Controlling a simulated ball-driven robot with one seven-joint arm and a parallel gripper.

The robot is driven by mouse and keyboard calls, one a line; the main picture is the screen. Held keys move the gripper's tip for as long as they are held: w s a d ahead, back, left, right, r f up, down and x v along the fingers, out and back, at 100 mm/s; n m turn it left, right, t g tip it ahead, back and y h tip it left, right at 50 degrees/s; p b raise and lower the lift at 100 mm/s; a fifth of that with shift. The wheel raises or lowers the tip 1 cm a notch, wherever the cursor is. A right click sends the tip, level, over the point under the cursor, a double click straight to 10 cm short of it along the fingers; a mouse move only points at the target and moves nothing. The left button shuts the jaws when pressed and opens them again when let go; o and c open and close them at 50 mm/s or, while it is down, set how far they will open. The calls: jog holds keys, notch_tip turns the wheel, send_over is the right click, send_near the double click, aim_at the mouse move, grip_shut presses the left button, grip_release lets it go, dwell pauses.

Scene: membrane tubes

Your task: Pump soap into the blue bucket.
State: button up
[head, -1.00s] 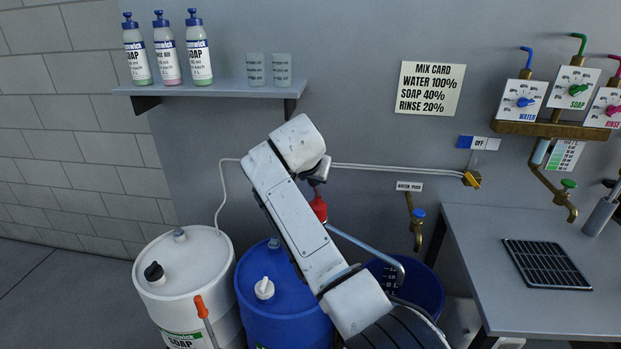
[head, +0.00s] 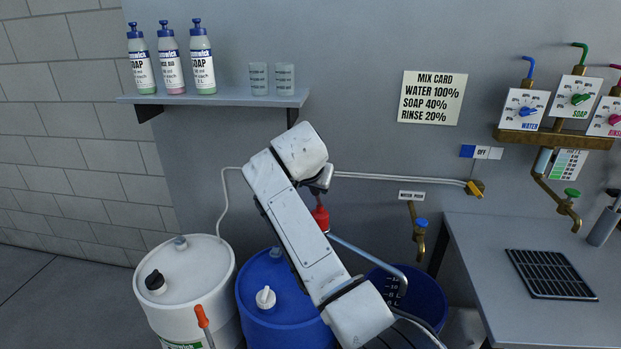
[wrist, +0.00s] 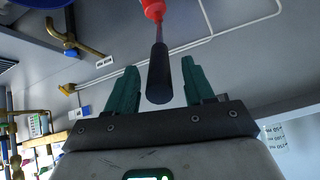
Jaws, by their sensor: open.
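The blue bucket (head: 428,298) stands behind my arm in the head view, with white scale marks inside it. A red pump (head: 321,216) stands above the blue drum (head: 262,312), and its grey spout (head: 365,253) slants down towards the bucket. My arm hides part of the pump and drum. In the wrist view my gripper (wrist: 160,74) has its green fingers apart. A black handle (wrist: 158,75) on a rod from the red pump part (wrist: 153,10) lies between them, with gaps showing on both sides.
A white soap drum (head: 190,268) stands left of the blue drum. A wall tap (head: 418,238) juts out above the bucket. A grey bench (head: 480,240) fills the right. A shelf (head: 220,96) with bottles and cups hangs above. An orange-topped rod (head: 202,318) stands in front.

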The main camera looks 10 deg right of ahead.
jog(key=b+v, duration=0.2)
jog(key=v, duration=0.8)
jog(key=shift+r, duration=0.15)
